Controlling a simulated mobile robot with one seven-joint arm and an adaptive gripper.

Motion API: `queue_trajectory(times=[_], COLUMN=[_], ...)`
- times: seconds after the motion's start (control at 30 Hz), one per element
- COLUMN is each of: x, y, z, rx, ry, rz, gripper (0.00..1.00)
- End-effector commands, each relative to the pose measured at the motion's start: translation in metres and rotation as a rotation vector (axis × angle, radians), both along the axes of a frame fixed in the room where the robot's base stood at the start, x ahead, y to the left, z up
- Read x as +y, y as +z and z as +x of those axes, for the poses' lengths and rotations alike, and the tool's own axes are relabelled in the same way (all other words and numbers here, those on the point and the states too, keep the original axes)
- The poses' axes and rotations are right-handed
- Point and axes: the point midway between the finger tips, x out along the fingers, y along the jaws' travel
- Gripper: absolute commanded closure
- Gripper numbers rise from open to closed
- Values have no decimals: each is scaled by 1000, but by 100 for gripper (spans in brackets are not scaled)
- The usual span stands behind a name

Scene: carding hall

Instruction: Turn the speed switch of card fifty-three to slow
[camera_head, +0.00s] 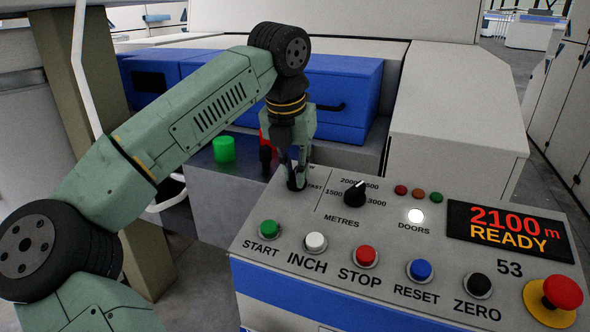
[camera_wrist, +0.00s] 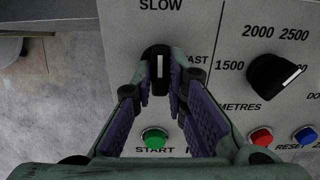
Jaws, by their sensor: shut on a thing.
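Card 53's panel (camera_head: 330,235) carries the speed switch, a black knob with a white line (camera_wrist: 159,66). My gripper (camera_head: 297,183) reaches down to it from above, at the panel's upper left. In the wrist view, my gripper (camera_wrist: 160,76) has its two purple-padded fingers on either side of the knob, shut on it. The white line runs up and down in that view, in line with the SLOW label (camera_wrist: 160,4) above; the FAST label (camera_wrist: 196,59) is to the right. In the head view my fingers mostly hide the knob.
The METRES knob (camera_head: 355,194) stands close to the right of my gripper. START (camera_head: 269,229), INCH (camera_head: 316,242) and STOP (camera_head: 366,256) buttons line the front. A red emergency button (camera_head: 563,292) is at right. The display (camera_head: 508,233) reads 2100 m READY. A green cylinder (camera_head: 224,149) stands behind.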

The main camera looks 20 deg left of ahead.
Motion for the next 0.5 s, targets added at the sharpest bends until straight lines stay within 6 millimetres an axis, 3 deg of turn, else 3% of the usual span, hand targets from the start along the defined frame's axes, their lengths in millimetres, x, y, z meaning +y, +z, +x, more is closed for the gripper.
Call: queue_trajectory(times=[0.2,0.23,0.5], x=[0,0,0], y=[0,0,0], z=[0,0,0], rx=[1,1,1], ry=[2,2,0], rz=[0,0,0], gripper=[100,85,67])
